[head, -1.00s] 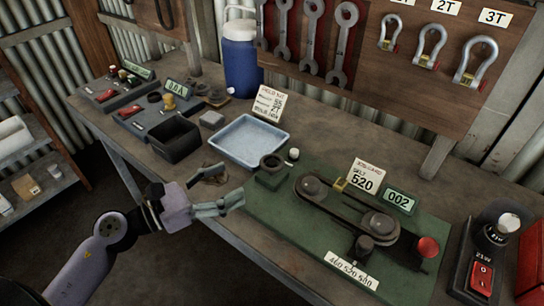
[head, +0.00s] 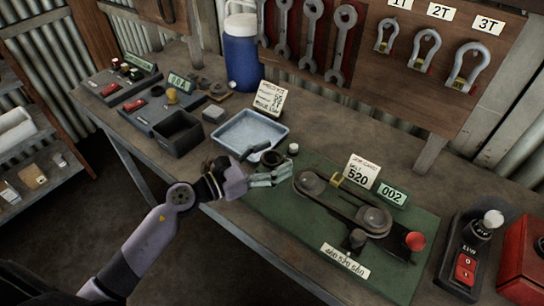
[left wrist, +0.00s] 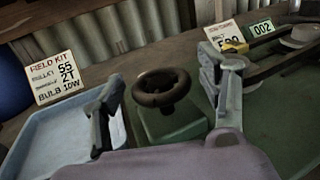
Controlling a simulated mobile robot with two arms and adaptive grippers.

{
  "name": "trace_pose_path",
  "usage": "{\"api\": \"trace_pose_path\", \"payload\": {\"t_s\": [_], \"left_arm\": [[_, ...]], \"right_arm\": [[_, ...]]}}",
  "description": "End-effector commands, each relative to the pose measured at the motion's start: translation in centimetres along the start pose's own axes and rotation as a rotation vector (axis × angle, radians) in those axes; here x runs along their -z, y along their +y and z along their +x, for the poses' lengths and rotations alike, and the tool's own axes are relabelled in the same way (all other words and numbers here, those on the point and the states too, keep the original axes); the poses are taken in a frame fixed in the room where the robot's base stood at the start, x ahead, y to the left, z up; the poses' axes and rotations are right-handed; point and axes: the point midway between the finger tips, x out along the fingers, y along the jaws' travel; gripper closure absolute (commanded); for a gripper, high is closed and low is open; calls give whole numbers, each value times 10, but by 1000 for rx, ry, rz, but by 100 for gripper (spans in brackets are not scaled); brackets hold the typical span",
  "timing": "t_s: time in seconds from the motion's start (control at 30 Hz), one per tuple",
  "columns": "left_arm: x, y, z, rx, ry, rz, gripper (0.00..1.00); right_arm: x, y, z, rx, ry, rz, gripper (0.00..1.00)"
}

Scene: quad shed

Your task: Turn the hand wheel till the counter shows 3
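The hand wheel (left wrist: 160,88) is a dark ring on a green block, between my finger lines in the left wrist view. In the head view the wheel (head: 271,158) is partly hidden by my left gripper. My left gripper (head: 277,165) is open at the wheel. Its fingers also show in the left wrist view (left wrist: 163,105), one on each side of the wheel and apart from each other. I cannot tell whether they touch it. The counter (head: 392,194) reads 002, and it also shows in the left wrist view (left wrist: 261,29). My right gripper is not in view.
A green base plate (head: 310,234) carries a belt on pulleys and a red knob (head: 415,241). A job card (head: 361,171) reads 520. A blue tray (head: 226,143) and a field kit card (head: 270,96) stand close by. A red switch box (head: 466,269) is at the right.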

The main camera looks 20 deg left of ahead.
Motion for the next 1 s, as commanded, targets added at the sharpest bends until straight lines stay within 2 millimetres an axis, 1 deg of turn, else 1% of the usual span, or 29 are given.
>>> {"api": "trace_pose_path", "payload": {"t_s": [0.07, 0.7, 0.87, 1.0], "left_arm": [[0, 0, 0, 0, 0, 0, 38], [0, 0, 0, 0, 0, 0, 80], [-1, 0, 0, -6, 0, 0, 81], [-3, 0, 0, -33, 0, -1, 81]], "right_arm": [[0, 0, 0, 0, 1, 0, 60], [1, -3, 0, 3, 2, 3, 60], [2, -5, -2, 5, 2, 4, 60], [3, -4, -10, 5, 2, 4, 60]]}}
